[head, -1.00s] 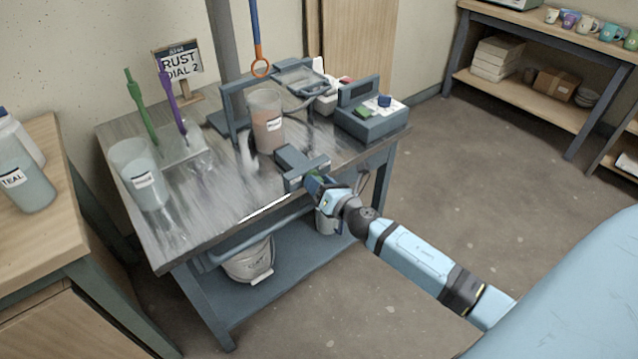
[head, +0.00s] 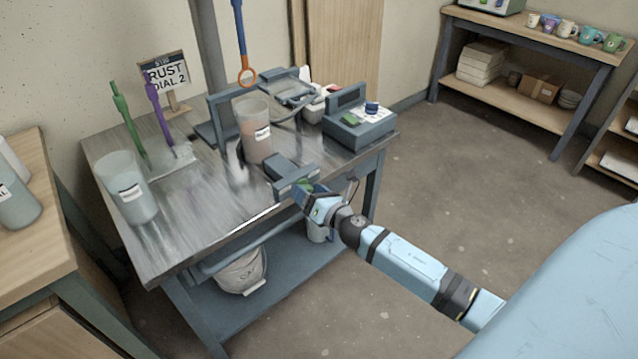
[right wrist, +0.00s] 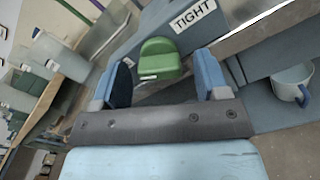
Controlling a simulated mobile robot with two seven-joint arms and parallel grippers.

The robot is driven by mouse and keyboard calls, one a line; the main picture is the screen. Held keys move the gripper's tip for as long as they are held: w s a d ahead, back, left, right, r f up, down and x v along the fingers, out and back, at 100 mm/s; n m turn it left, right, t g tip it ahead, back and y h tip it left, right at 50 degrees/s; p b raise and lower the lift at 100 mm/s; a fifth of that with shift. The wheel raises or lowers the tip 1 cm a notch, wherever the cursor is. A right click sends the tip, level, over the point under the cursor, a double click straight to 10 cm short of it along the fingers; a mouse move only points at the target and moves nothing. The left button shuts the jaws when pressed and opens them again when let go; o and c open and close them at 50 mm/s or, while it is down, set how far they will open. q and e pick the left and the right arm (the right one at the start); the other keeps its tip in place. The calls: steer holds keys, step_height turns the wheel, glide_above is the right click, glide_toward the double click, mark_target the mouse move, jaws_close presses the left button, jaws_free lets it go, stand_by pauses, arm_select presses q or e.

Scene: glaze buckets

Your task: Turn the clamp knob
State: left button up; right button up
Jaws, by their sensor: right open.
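The clamp (head: 284,168) is a dark grey block at the front edge of the metal workbench. Its green knob (right wrist: 158,58) shows clearly in the right wrist view, below a label reading TIGHT (right wrist: 193,15). In the head view the knob is a small green patch, mostly hidden by my gripper. My right gripper (right wrist: 163,80) is open, with one blue finger on each side of the knob's near end. The fingers look apart from the knob, and I cannot tell whether either touches it. My left gripper is not in view.
On the workbench (head: 215,205) stand a bucket of brownish glaze (head: 255,145), a pale bucket (head: 130,200), a stand with green and purple tools, and a grey device (head: 350,130). A white pail (head: 242,270) sits on the lower shelf. Floor to the right is open.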

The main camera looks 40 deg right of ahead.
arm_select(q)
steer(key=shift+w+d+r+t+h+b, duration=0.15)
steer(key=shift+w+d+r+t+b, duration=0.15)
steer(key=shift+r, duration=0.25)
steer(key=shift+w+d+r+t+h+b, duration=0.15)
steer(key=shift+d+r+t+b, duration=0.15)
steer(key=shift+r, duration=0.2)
arm_select(e)
steer(key=s+d, duration=0.1)
steer(key=s, duration=1.2)
steer(key=shift+s, duration=0.25)
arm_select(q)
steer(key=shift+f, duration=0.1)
